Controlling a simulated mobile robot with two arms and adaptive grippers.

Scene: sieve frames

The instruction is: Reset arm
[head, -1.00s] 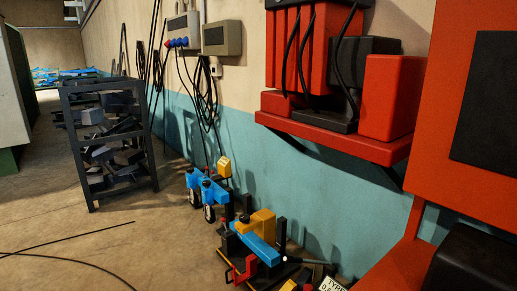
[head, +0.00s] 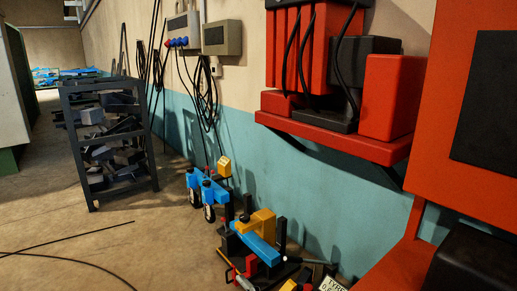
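Neither of my grippers shows in the head view. A blue, yellow, black and red machine (head: 262,240) stands low on the floor at the bottom centre. Its lower part is cut off by the frame's edge. I cannot tell which part of it, if any, is the arm the task names. A second blue machine with a yellow box (head: 207,187) stands behind it, beside the wall.
A dark rack (head: 110,142) of grey metal pieces stands at left. Red equipment on a red shelf (head: 335,140) hangs on the right wall. A large red cabinet (head: 440,105) fills the right edge. Black cables (head: 70,257) lie on the floor at lower left, with bare floor around them.

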